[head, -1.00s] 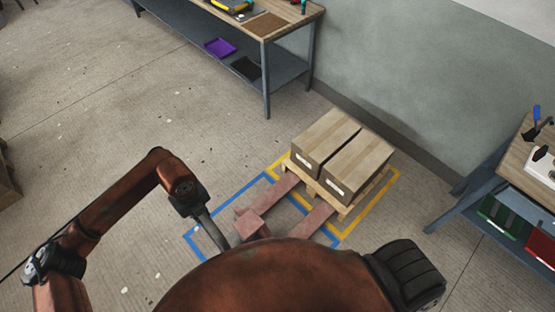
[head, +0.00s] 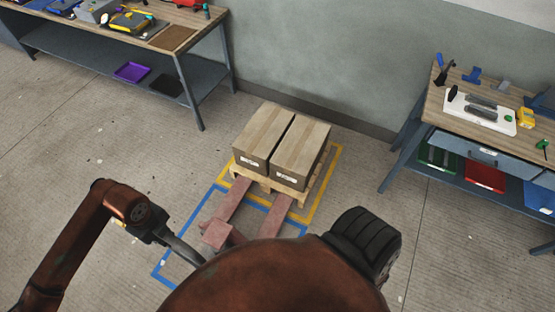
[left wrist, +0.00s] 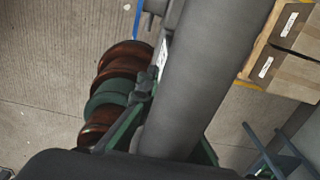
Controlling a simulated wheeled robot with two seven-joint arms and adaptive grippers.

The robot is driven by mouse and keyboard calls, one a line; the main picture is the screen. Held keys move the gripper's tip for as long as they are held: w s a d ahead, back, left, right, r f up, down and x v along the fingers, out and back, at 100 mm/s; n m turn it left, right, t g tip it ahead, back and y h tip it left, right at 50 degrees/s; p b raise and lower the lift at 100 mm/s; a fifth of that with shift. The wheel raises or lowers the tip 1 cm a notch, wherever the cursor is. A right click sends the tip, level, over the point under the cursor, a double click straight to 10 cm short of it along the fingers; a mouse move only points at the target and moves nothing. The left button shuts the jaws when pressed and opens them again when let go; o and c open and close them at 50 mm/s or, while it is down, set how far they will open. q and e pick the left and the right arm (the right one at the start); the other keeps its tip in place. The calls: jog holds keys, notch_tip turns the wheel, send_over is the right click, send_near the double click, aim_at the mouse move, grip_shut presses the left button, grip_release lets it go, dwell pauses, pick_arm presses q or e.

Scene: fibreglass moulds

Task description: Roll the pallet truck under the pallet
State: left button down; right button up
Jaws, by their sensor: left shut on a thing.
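The pallet truck (head: 217,235) is dull red and low, with two forks pointing at the pallet. Its fork tips meet the pallet's near side; whether they reach beneath it is hidden. The wooden pallet (head: 299,198) carries two brown boxes (head: 265,138). My left gripper (head: 160,234) is shut on the truck's grey handle (head: 186,250), left of the truck body. In the left wrist view the handle (left wrist: 205,75) is a thick grey bar crossing the picture. My own body hides the handle's lower end. My right gripper is not in view.
A blue floor outline (head: 169,259) surrounds the truck and a yellow one (head: 331,172) surrounds the pallet. The wall (head: 330,60) is close behind the pallet. Workbenches stand at left (head: 190,45) and right (head: 435,100). The floor at left is clear.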

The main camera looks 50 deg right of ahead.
pick_arm(q)
jog(key=shift+w+r, duration=0.2)
jog(key=shift+w, duration=0.2)
jog(key=w+d+b, duration=0.2)
jog(key=d, duration=0.5)
jog(key=w+d+b, duration=0.2)
jog(key=d, duration=0.5)
jog(key=shift+w, duration=0.3)
dwell(0.4)
